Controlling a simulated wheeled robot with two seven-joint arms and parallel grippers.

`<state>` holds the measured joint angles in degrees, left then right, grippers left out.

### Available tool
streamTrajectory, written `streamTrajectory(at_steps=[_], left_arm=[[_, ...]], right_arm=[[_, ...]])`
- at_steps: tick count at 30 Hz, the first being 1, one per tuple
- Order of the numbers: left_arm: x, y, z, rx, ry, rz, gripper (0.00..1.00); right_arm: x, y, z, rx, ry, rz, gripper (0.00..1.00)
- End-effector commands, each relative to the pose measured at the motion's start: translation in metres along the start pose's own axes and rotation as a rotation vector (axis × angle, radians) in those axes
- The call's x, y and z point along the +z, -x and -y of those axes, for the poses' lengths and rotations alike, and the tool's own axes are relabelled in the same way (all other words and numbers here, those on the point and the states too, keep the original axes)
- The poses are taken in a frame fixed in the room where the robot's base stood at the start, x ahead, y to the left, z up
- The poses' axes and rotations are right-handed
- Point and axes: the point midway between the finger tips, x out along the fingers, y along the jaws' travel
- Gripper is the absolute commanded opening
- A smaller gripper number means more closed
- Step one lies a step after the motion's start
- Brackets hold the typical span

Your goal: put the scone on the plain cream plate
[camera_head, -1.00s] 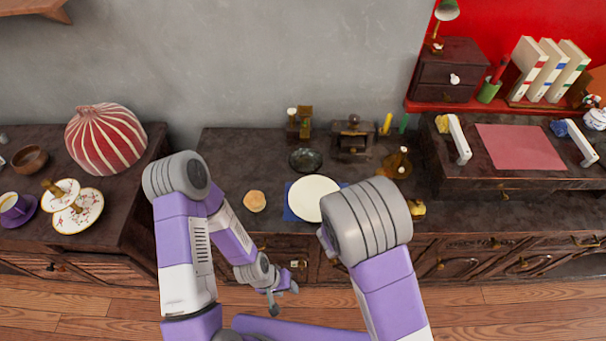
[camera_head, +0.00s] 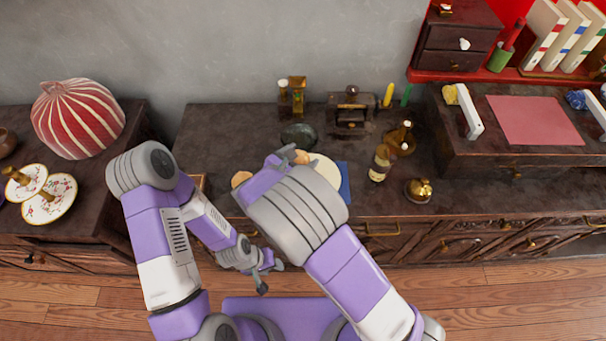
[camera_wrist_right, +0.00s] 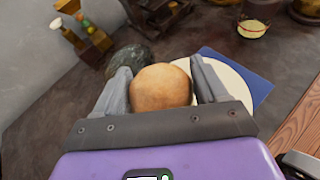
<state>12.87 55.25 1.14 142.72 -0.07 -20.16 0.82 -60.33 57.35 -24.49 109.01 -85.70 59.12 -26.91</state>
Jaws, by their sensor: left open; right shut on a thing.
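The scone (camera_wrist_right: 161,89) is round and tan. My right gripper (camera_wrist_right: 161,85) is shut on it, a finger on each side; its height is hard to judge. In the head view the scone (camera_head: 301,157) shows just beyond my right gripper (camera_head: 288,157), near the plate's far left side. The plain cream plate (camera_head: 327,170) lies on a blue cloth (camera_head: 345,183), partly hidden by my right wrist. The plate (camera_wrist_right: 232,88) also shows right of the scone in the wrist view. My left gripper (camera_head: 265,280) is open and empty, low in front of the cabinet.
A dark dish (camera_head: 299,135) sits just behind the scone. A bottle (camera_head: 380,163) and a golden bell (camera_head: 419,190) stand right of the plate. A tan patch (camera_head: 241,178) shows left of my right gripper; I cannot tell what it is. The counter's left part is clear.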

Motion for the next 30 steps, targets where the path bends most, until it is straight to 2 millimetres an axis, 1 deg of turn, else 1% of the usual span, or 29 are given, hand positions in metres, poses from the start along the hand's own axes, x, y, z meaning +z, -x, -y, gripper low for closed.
streamTrajectory(at_steps=[1, 3, 8, 13, 24, 25, 27, 30], left_arm=[[-0.001, -0.007, 0.003, 0.0, 0.0, 0.0, 0.43], [-0.001, -0.011, 0.004, 0.0, 0.0, 0.0, 0.43], [-0.001, -0.016, 0.006, 0.0, 0.0, 0.0, 0.43], [-0.001, -0.026, 0.01, 0.0, 0.0, 0.0, 0.43], [-0.001, -0.024, 0.009, 0.0, 0.0, 0.0, 0.43], [-0.001, -0.024, 0.009, 0.0, 0.0, 0.0, 0.43], [-0.001, -0.025, 0.009, 0.0, 0.0, 0.0, 0.43], [-0.001, -0.025, 0.009, 0.0, 0.0, 0.0, 0.43]], right_arm=[[-0.013, -0.006, 0.002, -0.001, 0.003, 0.001, 0.41], [-0.021, -0.009, 0.003, -0.001, 0.002, 0.002, 0.41], [-0.034, -0.015, 0.004, -0.001, 0.001, 0.002, 0.41], [-0.057, -0.024, 0.007, -0.002, 0.0, 0.001, 0.41], [-0.059, -0.025, 0.008, -0.001, -0.001, 0.001, 0.41], [-0.06, -0.025, 0.008, -0.001, -0.002, 0.001, 0.73], [-0.059, -0.025, 0.008, -0.001, -0.002, 0.001, 0.84], [-0.059, -0.025, 0.008, -0.001, -0.002, 0.001, 0.98]])
